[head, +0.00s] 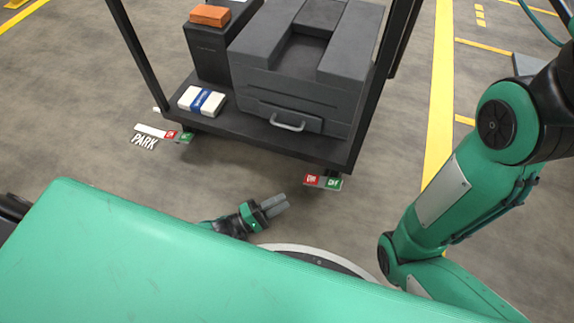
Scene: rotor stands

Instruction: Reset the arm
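My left gripper (275,206) shows in the head view below the middle, just past the edge of my green body. Its two grey fingers point to the right and lie close together, with nothing seen between them. It is apart from the cart in front of it. Most of the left arm is hidden behind my green body. My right arm comes in at the right, bent, with green links and dark joints. Its gripper is out of view. No rotor stand shows.
A black cart (262,137) stands ahead, bearing a grey case (290,85), a dark box (207,50) with an orange block (210,15), and a white pack with a blue band (202,101). Red-green tags (323,182) sit at its wheels. Grey floor is free on both sides.

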